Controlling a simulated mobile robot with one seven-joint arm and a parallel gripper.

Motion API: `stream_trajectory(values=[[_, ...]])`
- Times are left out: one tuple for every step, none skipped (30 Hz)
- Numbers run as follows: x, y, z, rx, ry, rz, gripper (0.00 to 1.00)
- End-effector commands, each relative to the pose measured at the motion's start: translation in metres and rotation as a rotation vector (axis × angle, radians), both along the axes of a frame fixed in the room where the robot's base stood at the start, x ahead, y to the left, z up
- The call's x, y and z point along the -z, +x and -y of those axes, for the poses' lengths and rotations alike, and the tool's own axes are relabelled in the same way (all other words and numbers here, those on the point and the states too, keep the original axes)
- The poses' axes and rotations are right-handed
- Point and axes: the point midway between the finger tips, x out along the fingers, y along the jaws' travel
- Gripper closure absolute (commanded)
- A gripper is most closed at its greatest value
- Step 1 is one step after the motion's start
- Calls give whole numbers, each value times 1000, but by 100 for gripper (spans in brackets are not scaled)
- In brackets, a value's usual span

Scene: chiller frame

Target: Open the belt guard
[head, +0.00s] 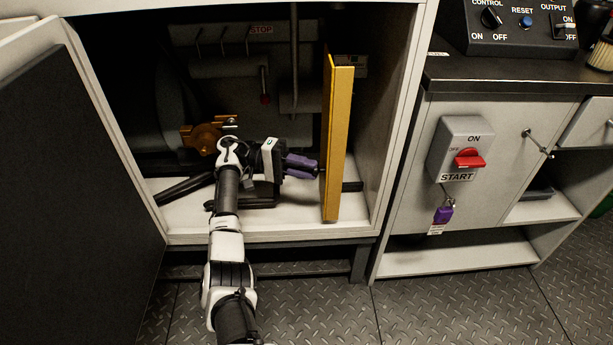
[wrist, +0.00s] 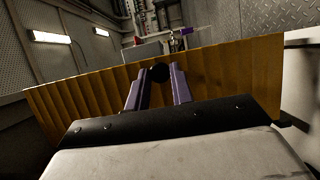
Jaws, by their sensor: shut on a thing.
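The belt guard is a tall yellow panel (head: 338,130) on the right side of the open cabinet. It stands nearly edge-on in the head view, turned out toward the front. In the wrist view the ribbed yellow guard (wrist: 75,97) spans the picture. My gripper (head: 316,168) with purple fingers reaches it from the left, low inside the cabinet. In the wrist view my fingers (wrist: 160,76) close around a dark round knob (wrist: 160,71) at the guard's face. The head view hides most of the knob and the guard's left face.
The cabinet's left door (head: 80,190) stands open. Inside are a dark drum, a brass-coloured part (head: 205,135) and a STOP label (head: 261,30). A START switch box (head: 461,148) with a red handle is on the right cabinet, a purple padlock (head: 443,214) hanging below.

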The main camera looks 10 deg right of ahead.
Motion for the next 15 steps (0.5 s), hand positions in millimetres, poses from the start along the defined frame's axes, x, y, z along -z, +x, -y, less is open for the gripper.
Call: stream_trajectory(values=[[3,0,0,10,2,0,100],[2,0,-1,13,2,0,100],[2,0,-1,19,2,0,100],[2,0,-1,22,1,0,100],[2,0,-1,24,1,0,100],[1,0,-1,27,1,1,100],[1,0,-1,28,1,1,100],[1,0,-1,29,1,1,100],[1,0,-1,30,1,1,100],[1,0,-1,30,1,1,100],[1,0,-1,31,1,1,100],[0,0,-1,31,1,1,100],[0,0,-1,31,1,1,100],[0,0,-1,31,1,1,100],[0,0,-1,31,1,1,100]])
